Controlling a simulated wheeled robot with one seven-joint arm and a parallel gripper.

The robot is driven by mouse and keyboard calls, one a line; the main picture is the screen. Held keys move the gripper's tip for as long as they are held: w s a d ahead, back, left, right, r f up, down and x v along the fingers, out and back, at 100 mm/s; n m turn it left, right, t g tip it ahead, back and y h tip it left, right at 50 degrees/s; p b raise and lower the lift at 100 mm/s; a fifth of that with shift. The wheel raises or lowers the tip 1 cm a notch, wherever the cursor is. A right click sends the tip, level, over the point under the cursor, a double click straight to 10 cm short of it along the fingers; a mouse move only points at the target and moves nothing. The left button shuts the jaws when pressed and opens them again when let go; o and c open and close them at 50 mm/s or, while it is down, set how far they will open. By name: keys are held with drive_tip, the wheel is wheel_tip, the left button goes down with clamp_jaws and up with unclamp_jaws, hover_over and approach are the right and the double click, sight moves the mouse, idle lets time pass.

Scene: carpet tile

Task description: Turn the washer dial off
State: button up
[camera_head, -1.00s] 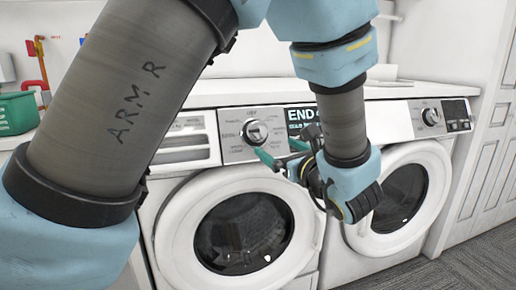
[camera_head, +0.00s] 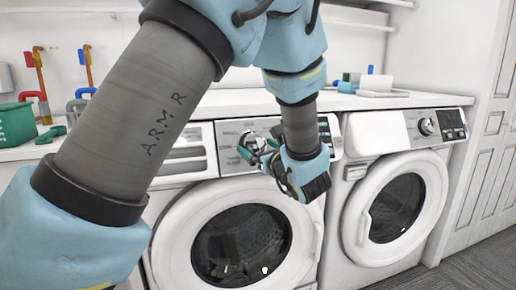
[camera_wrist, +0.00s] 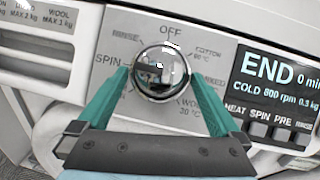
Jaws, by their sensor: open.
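The washer dial (camera_wrist: 160,68) is a round chrome knob on the grey control panel (camera_wrist: 222,50) of the left washer. OFF is printed above it, SPIN at its left and WOOL at its lower right. My gripper (camera_wrist: 160,84) is open, with one teal finger on each side of the knob. I cannot tell if either finger touches it. In the head view my gripper (camera_head: 258,149) is at the dial (camera_head: 252,138) and partly hides it. Which mark the dial points to cannot be read. The display (camera_wrist: 277,75) reads END and 0 min.
A second washer (camera_head: 402,185) stands to the right with its own dial (camera_head: 427,126). The washers' round doors are closed. A green basket (camera_head: 16,124) is at the far left. Small items (camera_head: 375,84) lie on the counter (camera_head: 240,100) behind. Grey carpet shows at lower right.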

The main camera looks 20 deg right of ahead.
drive_tip(key=c, duration=1.3)
drive_tip(key=shift+o, duration=0.2)
